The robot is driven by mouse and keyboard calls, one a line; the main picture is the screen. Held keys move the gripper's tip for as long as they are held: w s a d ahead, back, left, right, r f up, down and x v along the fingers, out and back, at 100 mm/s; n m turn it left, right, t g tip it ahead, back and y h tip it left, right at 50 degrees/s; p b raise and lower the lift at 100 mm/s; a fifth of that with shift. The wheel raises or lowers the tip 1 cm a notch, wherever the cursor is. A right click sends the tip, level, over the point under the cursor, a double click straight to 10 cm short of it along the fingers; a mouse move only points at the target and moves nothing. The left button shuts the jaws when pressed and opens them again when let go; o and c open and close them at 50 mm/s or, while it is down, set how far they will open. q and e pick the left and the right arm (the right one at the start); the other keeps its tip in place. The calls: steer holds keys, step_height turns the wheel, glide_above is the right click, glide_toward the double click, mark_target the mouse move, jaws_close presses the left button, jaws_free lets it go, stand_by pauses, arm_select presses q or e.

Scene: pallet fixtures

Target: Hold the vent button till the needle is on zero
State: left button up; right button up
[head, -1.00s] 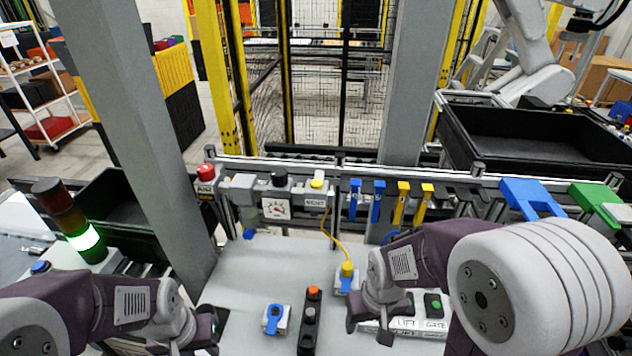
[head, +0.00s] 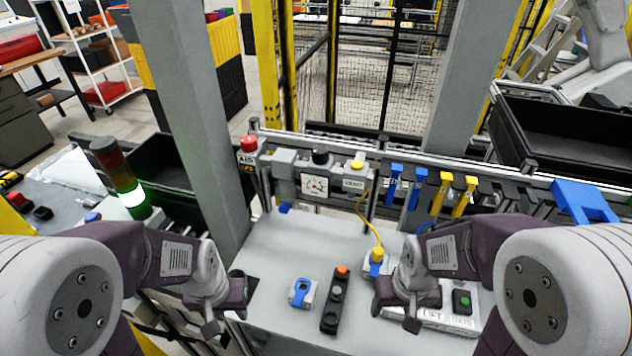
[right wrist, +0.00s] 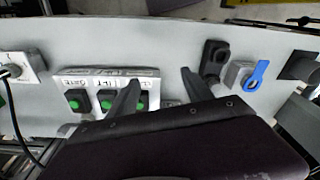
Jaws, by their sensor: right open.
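The vent button (head: 357,164) is a yellow cap on a grey box with a printed label, on the rail at the back of the table. The gauge (head: 314,186) is a white square dial left of it; its needle is too small to read. My right gripper (head: 396,316) is open and empty over the table, well in front of the button. In the right wrist view its two fingers (right wrist: 160,92) stand apart above the green-button box. My left gripper (head: 226,316) is at the table's left edge, its fingers seemingly apart and empty. Nothing touches the vent button.
A red-topped button (head: 249,144) and black knob (head: 320,157) share the rail with blue and yellow hooks (head: 442,190). A box with green buttons (head: 460,318), a black pendant (head: 335,300) and a blue-latched block (head: 302,292) lie on the table (head: 290,245). A grey post (head: 190,110) stands left.

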jaws_close()
stand_by(1.8)
